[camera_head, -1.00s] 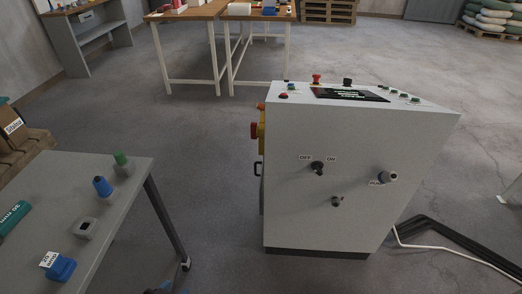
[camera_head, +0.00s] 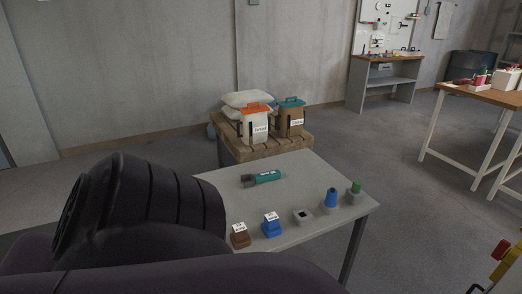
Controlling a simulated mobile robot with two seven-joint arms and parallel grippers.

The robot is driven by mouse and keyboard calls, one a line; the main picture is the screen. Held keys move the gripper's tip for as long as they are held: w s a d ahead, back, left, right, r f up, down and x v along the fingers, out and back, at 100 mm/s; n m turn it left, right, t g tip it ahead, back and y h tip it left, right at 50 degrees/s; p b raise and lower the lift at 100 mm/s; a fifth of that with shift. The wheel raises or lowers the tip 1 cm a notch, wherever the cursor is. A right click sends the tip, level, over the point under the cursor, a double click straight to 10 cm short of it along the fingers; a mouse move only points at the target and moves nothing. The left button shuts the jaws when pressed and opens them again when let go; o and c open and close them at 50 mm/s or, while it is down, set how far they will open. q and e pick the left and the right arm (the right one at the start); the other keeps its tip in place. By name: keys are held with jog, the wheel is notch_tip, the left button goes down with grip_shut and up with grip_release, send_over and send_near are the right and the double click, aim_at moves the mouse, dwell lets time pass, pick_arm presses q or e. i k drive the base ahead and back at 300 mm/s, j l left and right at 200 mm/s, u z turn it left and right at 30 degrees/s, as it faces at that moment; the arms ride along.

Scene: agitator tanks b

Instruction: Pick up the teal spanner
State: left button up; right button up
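The teal spanner (camera_head: 265,177) lies flat near the back of a grey table (camera_head: 318,178), with its dark end to the left and white marking on its teal part. Nothing touches it. A dark ribbed link of my own arm fills the lower left of the view and covers the table's left front part.
Along the table's front stand a brown block (camera_head: 239,240), a blue block (camera_head: 271,230), a grey socket (camera_head: 302,217), a blue piece (camera_head: 331,198) and a green-topped piece (camera_head: 356,187). A pallet (camera_head: 265,148) with two lidded containers stands behind.

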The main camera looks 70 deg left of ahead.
aim_at(269, 175)
jog(key=l+u, duration=0.15)
jog(key=u, duration=0.25)
jog(key=k+l+u, duration=0.1)
jog(key=u, duration=1.65)
jog(key=i+u, duration=0.1)
jog(key=i, duration=0.35)
jog(key=k, duration=0.4)
jog(key=k+u, duration=0.1)
jog(key=u, duration=1)
jog(key=l+u, duration=0.1)
jog(key=u, duration=0.25)
jog(key=k+l+u, duration=0.1)
jog(key=u, duration=0.2)
jog(key=l+u, duration=0.1)
jog(key=u, duration=0.25)
jog(key=k+l, duration=0.6)
